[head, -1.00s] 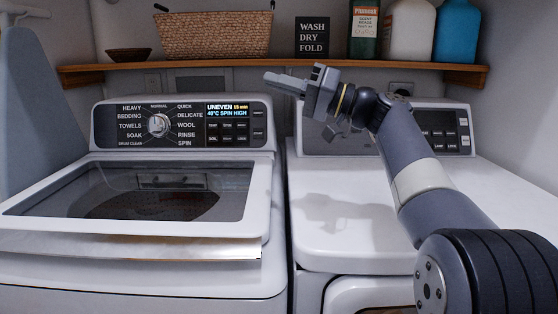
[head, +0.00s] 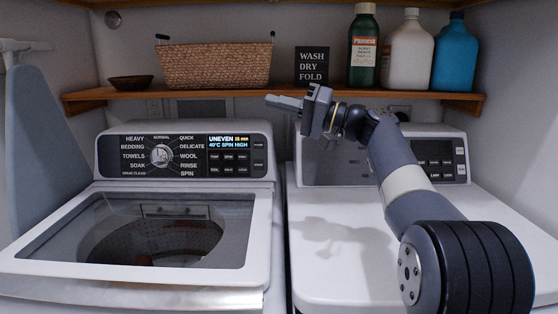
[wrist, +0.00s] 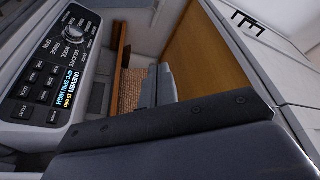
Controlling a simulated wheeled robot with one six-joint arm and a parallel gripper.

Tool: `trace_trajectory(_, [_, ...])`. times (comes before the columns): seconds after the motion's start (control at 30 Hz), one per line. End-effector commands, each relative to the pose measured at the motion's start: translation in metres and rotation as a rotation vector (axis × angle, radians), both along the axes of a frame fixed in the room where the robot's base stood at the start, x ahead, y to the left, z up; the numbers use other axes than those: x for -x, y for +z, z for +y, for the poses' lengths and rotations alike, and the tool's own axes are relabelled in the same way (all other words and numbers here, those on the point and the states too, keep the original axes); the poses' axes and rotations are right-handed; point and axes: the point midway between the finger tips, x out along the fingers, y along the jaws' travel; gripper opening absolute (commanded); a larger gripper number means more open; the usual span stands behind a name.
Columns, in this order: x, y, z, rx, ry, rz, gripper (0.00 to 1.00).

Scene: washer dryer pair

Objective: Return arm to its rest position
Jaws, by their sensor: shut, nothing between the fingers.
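My gripper (head: 284,102) is shut and empty. In the head view it is raised above the gap between the two machines, pointing left, in front of the shelf and apart from the panels. My arm reaches up to it from the lower right, over the dryer (head: 335,236). The washer (head: 262,215) stands on the left with its glass lid (head: 130,230) down. Its control panel (head: 185,155) is lit and reads UNEVEN. In the wrist view the same panel (wrist: 50,75) shows tilted at the left, and the gripper fingers (wrist: 158,88) show near the middle.
A wooden shelf (head: 290,93) runs along the back wall. It bears a wicker basket (head: 215,65), a dark bowl (head: 130,83), a WASH DRY FOLD sign (head: 312,66) and several bottles. A grey-blue board (head: 40,150) leans at the left. The dryer's top is clear.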

Motion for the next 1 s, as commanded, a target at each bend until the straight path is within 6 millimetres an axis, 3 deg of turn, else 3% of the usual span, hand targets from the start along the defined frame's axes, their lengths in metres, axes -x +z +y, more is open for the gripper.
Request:
trace_trajectory(0.5, [-0.030,0.026,0.000,0.001,0.001,0.104,0.00])
trace_trajectory(1.0, [-0.053,0.037,0.000,0.000,0.000,0.187,0.00])
